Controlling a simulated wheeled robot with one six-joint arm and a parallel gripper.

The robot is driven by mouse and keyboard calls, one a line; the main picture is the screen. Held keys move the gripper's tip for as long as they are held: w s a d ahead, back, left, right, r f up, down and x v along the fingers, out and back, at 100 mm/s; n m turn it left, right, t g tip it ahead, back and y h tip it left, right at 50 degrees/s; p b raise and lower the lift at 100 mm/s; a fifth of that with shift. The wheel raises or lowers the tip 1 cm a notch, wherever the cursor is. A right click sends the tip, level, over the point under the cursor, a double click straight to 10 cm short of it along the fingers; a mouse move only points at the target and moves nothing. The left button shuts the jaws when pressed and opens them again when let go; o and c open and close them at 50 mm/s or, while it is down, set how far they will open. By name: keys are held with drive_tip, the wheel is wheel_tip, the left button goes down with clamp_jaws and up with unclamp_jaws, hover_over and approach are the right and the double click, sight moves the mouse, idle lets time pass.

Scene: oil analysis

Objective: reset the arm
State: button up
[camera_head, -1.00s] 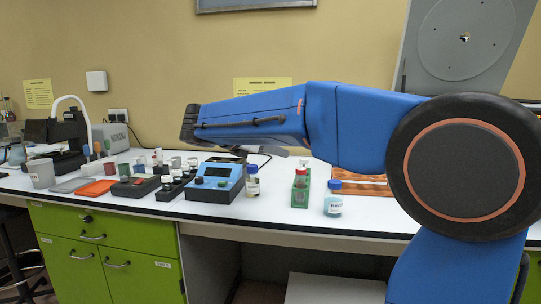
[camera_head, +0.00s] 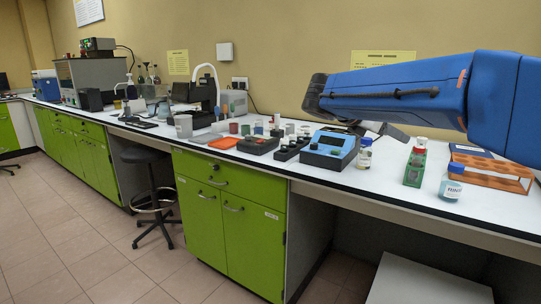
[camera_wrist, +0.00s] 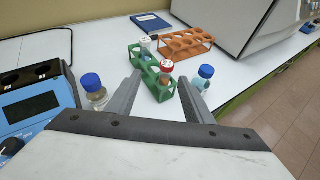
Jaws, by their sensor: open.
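My gripper (camera_wrist: 158,95) is open and empty in the wrist view, its two grey fingers apart above the bench. Between and beyond the fingertips is a green rack (camera_wrist: 152,77) with small bottles in it, one with a red-and-white cap. A blue-capped bottle (camera_wrist: 93,90) stands left of the left finger, and another blue-capped bottle (camera_wrist: 204,78) stands by the right finger. The green rack (camera_head: 415,167) stands below the arm.
An orange rack (camera_head: 492,172) stands at the bench's right. A blue instrument (camera_head: 329,150) with a display stands left of the bottles, with black holders beside it. A stool (camera_head: 153,195) stands before green cabinets (camera_head: 228,215). The floor at left is clear.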

drive_tip(key=s+d+f+m+g+y, duration=0.1)
drive_tip(key=s+d+f+m+y, duration=0.2)
drive_tip(key=s+f+m+y, duration=0.85)
drive_tip(key=s+a+f+m, duration=0.3)
drive_tip(key=s+f+m, duration=0.2)
drive_tip(key=s+f, duration=0.3)
drive_tip(key=s+a+f+m+t, duration=0.1)
drive_tip(key=s+a+f+m, duration=0.3)
drive_tip(key=s+f, duration=0.4)
drive_tip(key=s+m, duration=0.1)
drive_tip(key=s, duration=0.4)
drive_tip(key=shift+a+f, duration=0.15)
drive_tip(key=shift+f, duration=0.25)
drive_tip(key=shift+s+y, duration=0.1)
drive_tip(key=shift+y, duration=0.15)
drive_tip(key=shift+c, duration=0.6)
